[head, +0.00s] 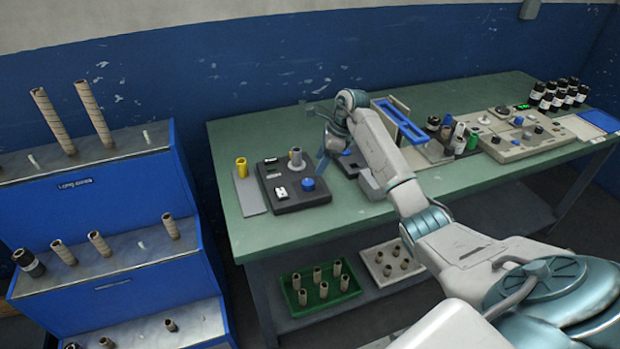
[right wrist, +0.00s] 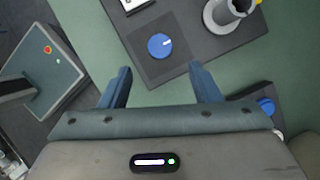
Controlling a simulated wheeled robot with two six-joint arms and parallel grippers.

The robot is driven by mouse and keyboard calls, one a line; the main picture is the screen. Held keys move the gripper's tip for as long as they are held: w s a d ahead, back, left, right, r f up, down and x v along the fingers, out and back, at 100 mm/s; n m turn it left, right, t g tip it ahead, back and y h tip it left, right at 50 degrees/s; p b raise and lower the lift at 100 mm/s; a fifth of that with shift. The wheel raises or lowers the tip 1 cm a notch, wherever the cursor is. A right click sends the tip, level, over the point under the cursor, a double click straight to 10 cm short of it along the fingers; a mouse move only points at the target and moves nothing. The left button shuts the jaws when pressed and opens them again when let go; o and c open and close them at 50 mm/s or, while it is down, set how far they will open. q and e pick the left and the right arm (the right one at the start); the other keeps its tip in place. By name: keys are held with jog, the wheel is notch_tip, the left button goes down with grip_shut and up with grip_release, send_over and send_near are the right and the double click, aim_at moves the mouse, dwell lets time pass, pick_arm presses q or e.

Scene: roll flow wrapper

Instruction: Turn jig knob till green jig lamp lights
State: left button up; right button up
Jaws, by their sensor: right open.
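A dark box (head: 286,204) with a blue knob (head: 308,184) stands on the green table. A grey post (head: 296,158) and a small white panel (head: 281,193) are also on this box. I cannot make out a lit green lamp on it. My right gripper (right wrist: 160,68) is open and empty; its fingertips appear to either side of and short of the knob, not touching it. In the head view it is over the box's right side. My left gripper is out of view.
A second dark box (right wrist: 254,101) with a blue knob (right wrist: 266,106) sits close by on the right. A yellow roll (head: 241,167) stands on a grey plate (head: 252,193) to the left. A blue frame (head: 400,122) and a beige console (head: 525,137) stand further right.

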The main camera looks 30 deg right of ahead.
aim_at(308, 182)
jog(key=p+x, duration=0.2)
jog(key=x, duration=0.5)
jog(key=shift+a+f, duration=0.15)
jog(key=shift+w+a+f, duration=0.15)
jog(key=shift+w+f, duration=0.05)
jog(key=shift+f, duration=0.4)
jog(key=c, duration=1)
